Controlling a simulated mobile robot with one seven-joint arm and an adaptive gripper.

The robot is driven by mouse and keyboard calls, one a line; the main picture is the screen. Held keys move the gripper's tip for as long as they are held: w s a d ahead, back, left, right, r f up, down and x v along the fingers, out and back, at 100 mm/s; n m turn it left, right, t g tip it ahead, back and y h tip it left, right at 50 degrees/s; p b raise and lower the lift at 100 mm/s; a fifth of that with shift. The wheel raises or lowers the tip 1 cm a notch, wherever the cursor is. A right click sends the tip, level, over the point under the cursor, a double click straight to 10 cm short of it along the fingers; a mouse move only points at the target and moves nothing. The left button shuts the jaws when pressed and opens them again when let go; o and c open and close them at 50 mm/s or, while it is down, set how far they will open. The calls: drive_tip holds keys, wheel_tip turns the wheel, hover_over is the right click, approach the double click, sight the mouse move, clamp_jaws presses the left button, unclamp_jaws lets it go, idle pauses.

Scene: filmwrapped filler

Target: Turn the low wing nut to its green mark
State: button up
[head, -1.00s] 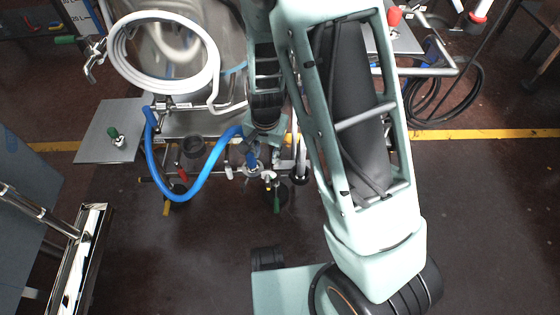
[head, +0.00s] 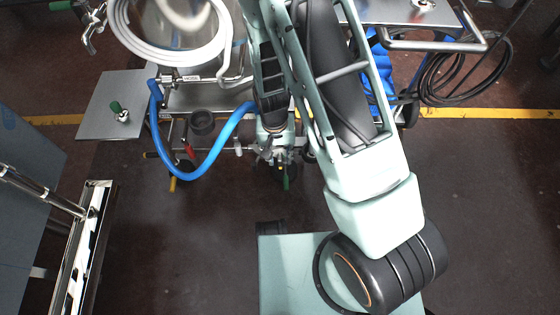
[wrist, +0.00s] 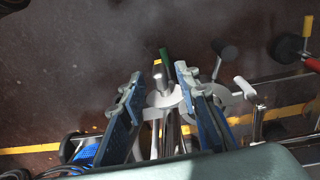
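My gripper (wrist: 156,85) is open in the wrist view, its two blue fingers with grey tips spread apart. Between and just beyond the tips is a pale metal fitting (wrist: 165,98) with a short upright cylinder; it may be the low wing nut, but its wings are not clear. I cannot tell whether a finger touches it. A green handle (wrist: 165,57) shows just past it; I cannot make out a separate green mark. In the head view my gripper (head: 278,158) is over the pipework, hiding most of the fitting, with the green handle (head: 286,183) below it.
A pale T-shaped handle (wrist: 245,88) stands right of my fingers. Red (head: 190,151) and yellow (head: 172,184) handles are left of my gripper. Open floor lies in front.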

drive_tip(key=shift+f, duration=0.95)
clamp_jaws()
drive_tip(key=shift+s+h+p, duration=0.1)
drive_tip(key=shift+h+p, duration=0.4)
drive_tip(key=shift+h, duration=0.2)
drive_tip(key=shift+a+h+p, duration=0.1)
drive_tip(key=shift+h+p, duration=0.3)
drive_tip(key=shift+h, duration=0.3)
drive_tip(key=shift+a+f+h, duration=0.1)
drive_tip(key=shift+h, duration=1.1)
